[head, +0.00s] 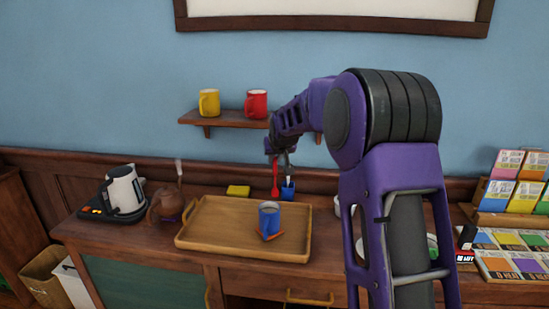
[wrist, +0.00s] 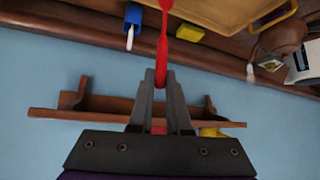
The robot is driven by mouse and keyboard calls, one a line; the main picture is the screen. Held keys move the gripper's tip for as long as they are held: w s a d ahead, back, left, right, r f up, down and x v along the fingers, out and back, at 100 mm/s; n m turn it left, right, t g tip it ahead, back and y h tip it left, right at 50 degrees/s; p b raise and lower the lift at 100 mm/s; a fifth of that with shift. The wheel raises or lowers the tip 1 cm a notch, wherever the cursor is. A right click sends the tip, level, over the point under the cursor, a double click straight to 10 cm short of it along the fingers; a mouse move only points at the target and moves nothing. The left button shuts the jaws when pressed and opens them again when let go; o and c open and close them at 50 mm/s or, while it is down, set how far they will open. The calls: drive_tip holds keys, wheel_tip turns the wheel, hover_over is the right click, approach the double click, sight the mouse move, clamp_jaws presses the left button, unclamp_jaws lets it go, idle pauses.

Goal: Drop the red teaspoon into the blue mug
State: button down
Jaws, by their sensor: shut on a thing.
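My gripper (head: 277,157) is shut on the red teaspoon (head: 275,180), which hangs down from it above the back of the counter. The wrist view shows the teaspoon (wrist: 163,38) between the fingertips (wrist: 161,82). The blue mug (head: 269,218) stands upright on the wooden tray (head: 215,243), in front of and below the teaspoon. The teaspoon is apart from the mug. I cannot make out the mug in the wrist view.
A small blue holder (head: 288,191) with a pale utensil stands behind the tray, close by the teaspoon. An orange item (head: 271,236) lies against the mug's front. A yellow sponge (head: 238,191), brown teapot (head: 167,203) and kettle (head: 125,189) stand left. A wall shelf (head: 226,119) holds yellow and red mugs.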

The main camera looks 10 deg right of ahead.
sight(275, 172)
drive_tip(key=shift+f+b, duration=1.5)
drive_tip(key=shift+f, duration=1.15)
drive_tip(key=c, duration=0.8)
unclamp_jaws()
drive_tip(key=v, duration=1.7)
drive_tip(key=shift+s+r, duration=0.15)
